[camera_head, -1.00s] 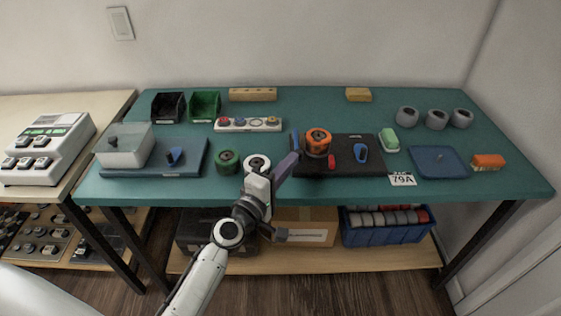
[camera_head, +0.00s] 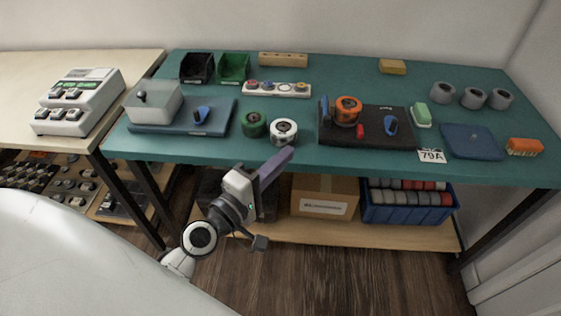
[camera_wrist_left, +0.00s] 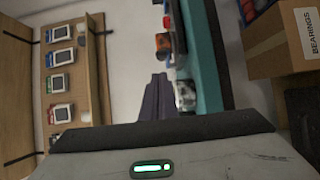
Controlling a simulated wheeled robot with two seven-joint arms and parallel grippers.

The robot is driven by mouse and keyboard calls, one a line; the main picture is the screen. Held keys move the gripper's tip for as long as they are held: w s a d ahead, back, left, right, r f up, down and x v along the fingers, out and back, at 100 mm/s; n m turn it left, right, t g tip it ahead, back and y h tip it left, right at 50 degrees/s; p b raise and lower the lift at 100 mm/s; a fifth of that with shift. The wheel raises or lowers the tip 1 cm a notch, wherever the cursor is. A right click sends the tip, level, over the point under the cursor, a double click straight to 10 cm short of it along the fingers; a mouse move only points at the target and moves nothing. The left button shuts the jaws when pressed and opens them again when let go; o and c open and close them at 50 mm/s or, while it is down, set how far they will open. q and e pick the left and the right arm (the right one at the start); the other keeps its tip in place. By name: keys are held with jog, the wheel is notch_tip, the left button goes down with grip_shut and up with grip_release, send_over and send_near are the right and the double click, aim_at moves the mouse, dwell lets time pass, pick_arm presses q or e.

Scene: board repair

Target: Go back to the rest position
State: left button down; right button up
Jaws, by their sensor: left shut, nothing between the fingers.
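My left gripper (camera_head: 275,165) is shut and empty in the head view, in front of the table's front edge and below its top. Its purple-grey fingers also show in the left wrist view (camera_wrist_left: 157,98). The teal workbench (camera_head: 300,158) lies behind it. A white-and-black round part (camera_head: 284,132) stands near the front edge, close behind the fingertips but apart from them. My right gripper is not in view.
A green round part (camera_head: 253,125), a black board (camera_head: 365,140) with an orange part (camera_head: 348,110), and a blue board (camera_head: 180,128) with a grey box are on the bench. A cardboard box (camera_head: 323,197) and blue bin (camera_head: 408,213) sit on the lower shelf.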

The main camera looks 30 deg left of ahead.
pick_arm(q)
jog(key=shift+s, duration=0.35)
dwell(0.3)
jog(key=s+d+f+m+g, duration=0.3)
jog(key=s+f+m, duration=0.5)
jog(key=f, duration=0.3)
jog(key=s+d+f+m+g+p, duration=0.1)
jog(key=s+d+f+m+g, duration=0.3)
jog(key=s+f+m, duration=0.5)
jog(key=shift+s+d+f+m+g, duration=0.2)
jog(key=shift+s+f+m+g, duration=0.1)
jog(key=shift+f+m+g, duration=0.7)
